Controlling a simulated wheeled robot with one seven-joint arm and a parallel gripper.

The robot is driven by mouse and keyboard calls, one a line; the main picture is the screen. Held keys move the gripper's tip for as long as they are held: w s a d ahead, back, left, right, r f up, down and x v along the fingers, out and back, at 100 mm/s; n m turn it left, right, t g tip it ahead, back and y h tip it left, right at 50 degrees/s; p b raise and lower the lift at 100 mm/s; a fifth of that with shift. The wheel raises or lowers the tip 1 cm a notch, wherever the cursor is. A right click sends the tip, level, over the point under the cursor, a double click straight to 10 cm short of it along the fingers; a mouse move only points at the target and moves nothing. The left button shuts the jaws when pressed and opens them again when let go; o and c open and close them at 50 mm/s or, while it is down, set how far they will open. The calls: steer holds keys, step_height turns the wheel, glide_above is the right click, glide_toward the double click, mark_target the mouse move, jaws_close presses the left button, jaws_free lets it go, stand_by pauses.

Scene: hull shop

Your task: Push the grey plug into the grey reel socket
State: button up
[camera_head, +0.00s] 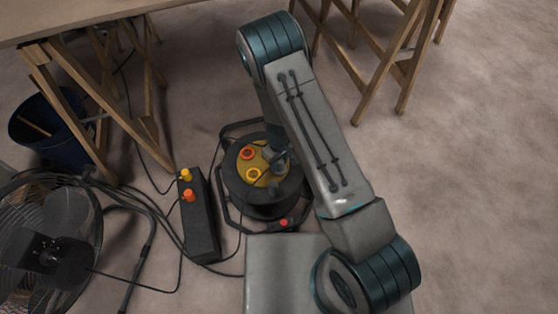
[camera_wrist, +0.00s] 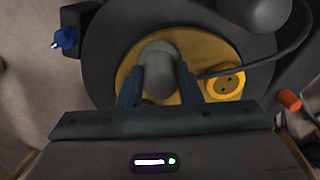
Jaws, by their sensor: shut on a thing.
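The grey plug (camera_wrist: 158,82) is between the two blue fingers of my gripper (camera_wrist: 160,72) in the wrist view. The gripper is shut on it, over the yellow face (camera_wrist: 192,92) of the cable reel (camera_wrist: 97,52). The grey socket is not visible; the plug and fingers cover that part of the face. I cannot tell how deep the plug sits. In the head view the black reel (camera_head: 236,187) stands on the floor, and my arm partly hides its right side.
The reel face has a yellow socket (camera_wrist: 226,84) and an orange socket (camera_head: 248,152). A black power strip (camera_head: 201,228) with yellow and orange plugs stands left of the reel. Cables, a fan (camera_head: 48,245), a blue bucket (camera_head: 45,135) and wooden trestles (camera_head: 70,110) are around. Floor at right is clear.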

steer(key=shift+f, duration=0.15)
steer(key=o, duration=1)
step_height(320, 180, up, 14)
steer(key=p, duration=0.5)
